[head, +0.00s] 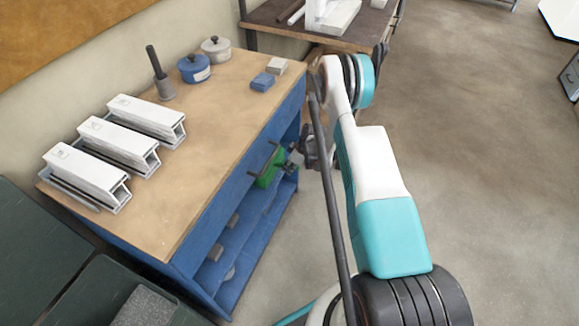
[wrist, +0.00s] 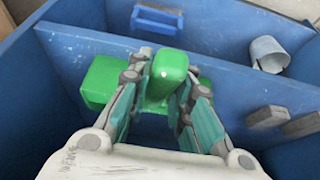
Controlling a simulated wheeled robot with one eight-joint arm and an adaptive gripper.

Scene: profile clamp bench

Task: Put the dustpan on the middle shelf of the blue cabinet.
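The green dustpan (head: 267,172) is at the right part of the blue cabinet's (head: 213,208) open front, under the wooden top. The wrist view shows its upright handle (wrist: 168,68) and parts of its wider pan (wrist: 99,82) behind my fingers. My gripper (wrist: 168,92) has one finger on each side of the handle and looks shut on it. In the head view my gripper (head: 296,158) is small, at the cabinet front. The pan's underside is hidden, so I cannot tell whether it touches a shelf.
Grey blocks (wrist: 267,117) and a grey cup (wrist: 268,54) stand inside the cabinet. Another table (head: 350,38) stands behind.

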